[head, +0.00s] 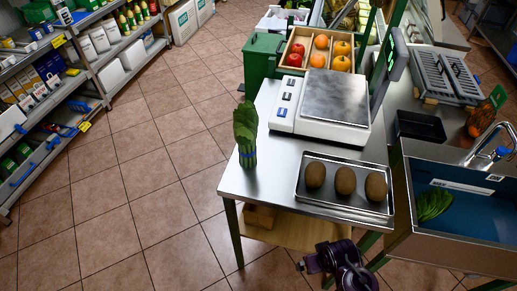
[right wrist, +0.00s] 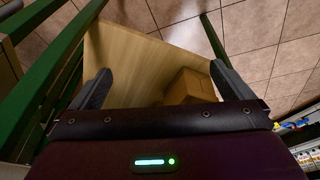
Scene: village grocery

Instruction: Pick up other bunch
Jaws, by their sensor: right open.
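A green leafy bunch (head: 246,135) with a blue band round its stems stands upright at the left edge of the steel table (head: 262,175). Another green leafy bunch (head: 433,204) lies in the blue-lined sink (head: 460,236) at the right. My right gripper (right wrist: 160,77) is open and empty, its two fingers wide apart above the wooden lower shelf. In the head view my purple right arm shows at the bottom, in front of the table and below its top, left of the sink. Neither bunch shows in the right wrist view. My left gripper is not in view.
A metal tray (head: 345,207) with three brown kiwi-like fruits lies at the table's front. A white scale (head: 330,108) stands behind it. A cardboard box (right wrist: 188,88) sits on the lower shelf (right wrist: 125,60). Green table legs flank the shelf. The tiled floor at left is clear.

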